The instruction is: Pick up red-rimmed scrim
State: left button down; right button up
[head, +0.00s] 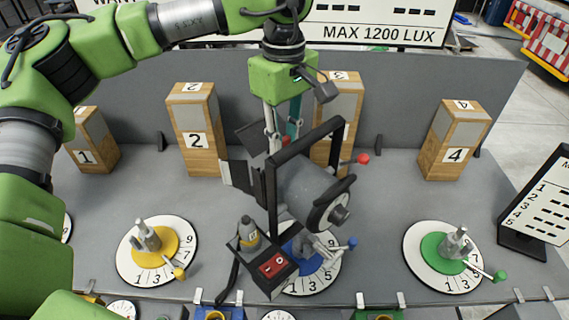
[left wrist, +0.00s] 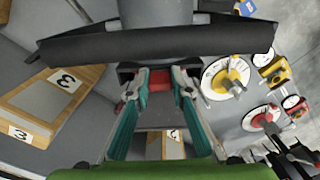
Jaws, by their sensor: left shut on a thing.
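My left gripper (head: 280,140) comes down from above, behind the grey lamp head (head: 312,188) in its black yoke. In the left wrist view, the two teal-padded fingers (left wrist: 160,82) are closed on a small red piece (left wrist: 160,78), which appears to be part of the red-rimmed scrim. The rest of the scrim is not clearly visible; the lamp's dark barn door (left wrist: 150,42) lies just beyond the fingertips. I cannot tell whether the scrim still touches the lamp. My right gripper is not in view.
Numbered wooden blocks stand along the back, including block 2 (head: 195,140) and block 4 (head: 455,140). Dials with yellow (head: 155,245) and green (head: 445,255) centres flank the lamp. A black box with a red switch (head: 272,266) sits in front. A sign (head: 540,200) stands right.

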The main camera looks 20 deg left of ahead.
pick_arm(q)
jog(key=shift+r, duration=0.1)
jog(key=shift+w+r, duration=0.1)
jog(key=shift+r, duration=0.25)
notch_tip(320, 180, up, 9)
jog(key=b, duration=0.2)
jog(key=shift+b, duration=0.35)
jog(key=shift+r, duration=0.2)
notch_tip(320, 180, up, 2)
jog(key=shift+r+p, duration=0.1)
jog(key=shift+p, duration=1.15)
